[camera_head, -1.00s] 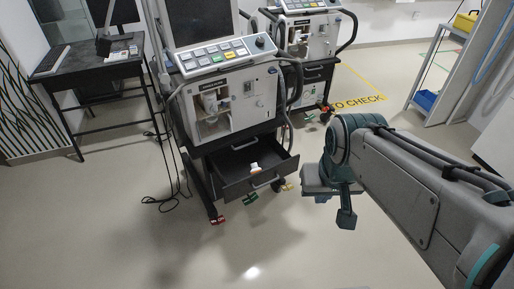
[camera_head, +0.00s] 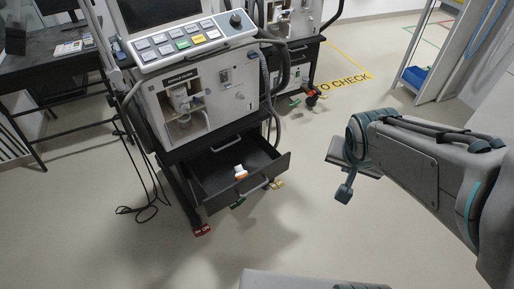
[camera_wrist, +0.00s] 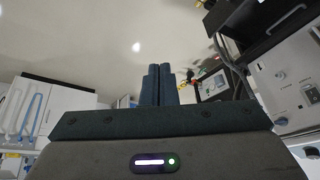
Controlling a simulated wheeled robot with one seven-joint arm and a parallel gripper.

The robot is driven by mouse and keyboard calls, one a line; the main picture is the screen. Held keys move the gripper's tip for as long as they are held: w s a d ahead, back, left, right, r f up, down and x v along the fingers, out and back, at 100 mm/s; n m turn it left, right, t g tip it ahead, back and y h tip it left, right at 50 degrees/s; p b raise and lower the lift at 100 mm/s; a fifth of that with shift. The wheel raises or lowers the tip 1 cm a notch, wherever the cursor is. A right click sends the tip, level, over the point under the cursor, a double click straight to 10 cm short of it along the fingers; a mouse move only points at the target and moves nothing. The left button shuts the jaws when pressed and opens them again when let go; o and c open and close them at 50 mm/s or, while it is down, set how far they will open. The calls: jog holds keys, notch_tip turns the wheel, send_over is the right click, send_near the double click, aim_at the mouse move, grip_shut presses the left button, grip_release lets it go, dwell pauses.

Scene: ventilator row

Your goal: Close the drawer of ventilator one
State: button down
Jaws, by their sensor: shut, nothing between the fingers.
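The nearest ventilator (camera_head: 205,95) stands on a black wheeled cart left of centre in the head view. Its black drawer (camera_head: 258,184) is pulled out toward me, with a light handle on its front. A small white and orange item (camera_head: 240,172) lies inside it. My gripper (camera_head: 343,194) hangs to the right of the drawer, apart from it, above the floor. In the wrist view the fingers (camera_wrist: 158,85) are together with nothing between them.
A second ventilator (camera_head: 292,60) stands behind, to the right. A black desk (camera_head: 40,75) is at the left, and cables (camera_head: 140,205) lie on the floor beside the cart. A shelf with a blue bin (camera_head: 417,76) is at the right. The floor before the drawer is clear.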

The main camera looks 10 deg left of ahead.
jog(key=w+a+f+m+t+y+b, duration=0.1)
jog(key=w+a+f+m+b, duration=0.15)
jog(key=f+b, duration=0.4)
jog(key=w+a+f+m+t+y+b, duration=0.1)
jog(key=w+a+f+t+b, duration=0.2)
jog(key=f, duration=0.6)
jog(key=m+g+y+b, duration=0.25)
jog(key=y+b, duration=0.25)
jog(key=b, duration=1.1)
send_near(243, 182)
jog(key=shift+t, duration=0.25)
jog(key=shift+s+f+x, duration=0.15)
jog(key=shift+x, duration=1.45)
jog(key=shift+s+f+x, duration=0.1)
jog(key=shift+s+x, duration=0.1)
jog(key=shift+x, duration=1.35)
jog(key=shift+w, duration=0.1)
